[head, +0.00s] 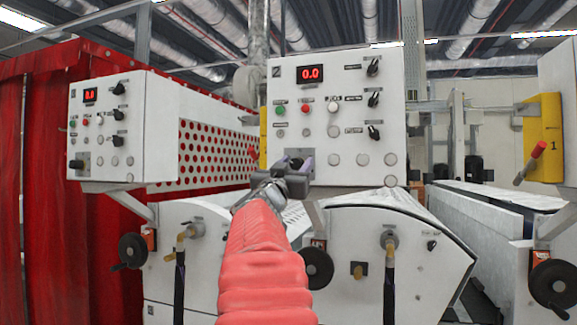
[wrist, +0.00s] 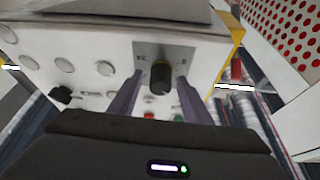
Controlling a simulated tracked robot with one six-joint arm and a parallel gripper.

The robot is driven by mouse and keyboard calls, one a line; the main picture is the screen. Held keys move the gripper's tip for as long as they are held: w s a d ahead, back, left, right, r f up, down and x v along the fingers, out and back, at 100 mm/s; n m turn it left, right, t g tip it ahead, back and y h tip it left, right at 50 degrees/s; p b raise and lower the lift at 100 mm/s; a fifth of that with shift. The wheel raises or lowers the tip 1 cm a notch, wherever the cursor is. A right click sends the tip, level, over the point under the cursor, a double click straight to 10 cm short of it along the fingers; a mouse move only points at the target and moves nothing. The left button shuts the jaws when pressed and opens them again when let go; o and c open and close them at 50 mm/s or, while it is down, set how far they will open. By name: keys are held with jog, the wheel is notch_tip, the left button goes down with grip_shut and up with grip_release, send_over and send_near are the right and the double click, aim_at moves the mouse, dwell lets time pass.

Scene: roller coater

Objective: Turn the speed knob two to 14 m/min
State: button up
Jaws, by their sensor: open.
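The black speed knob (wrist: 160,78) sits on a grey plate (wrist: 163,52) near one edge of the middle control panel (head: 342,150), which appears upside down in the wrist view. My gripper (head: 294,164) is open in front of the panel's lower left corner and hides most of that knob in the head view. In the wrist view its two fingers stand on either side of the knob, with gaps visible. I cannot tell whether the fingertips reach past its face. The panel's red display (head: 310,74) reads 0.0.
A similar panel (head: 107,128) with its own black knob (head: 76,165) and a 0.0 display stands at left. Three black selector switches line the middle panel's right side, with buttons (head: 305,109) left of them. Handwheels (head: 317,268) and hoses are below. A red curtain hangs at left.

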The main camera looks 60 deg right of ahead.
jog(key=shift+c, duration=0.2)
jog(key=c, duration=0.9)
jog(key=shift+a, duration=0.15)
jog(key=shift+c, duration=0.5)
jog(key=shift+m, duration=0.5)
jog(key=shift+m+g, duration=1.3)
jog(key=shift+m, duration=0.75)
jog(key=shift+m+g, duration=0.9)
jog(key=shift+m, duration=0.75)
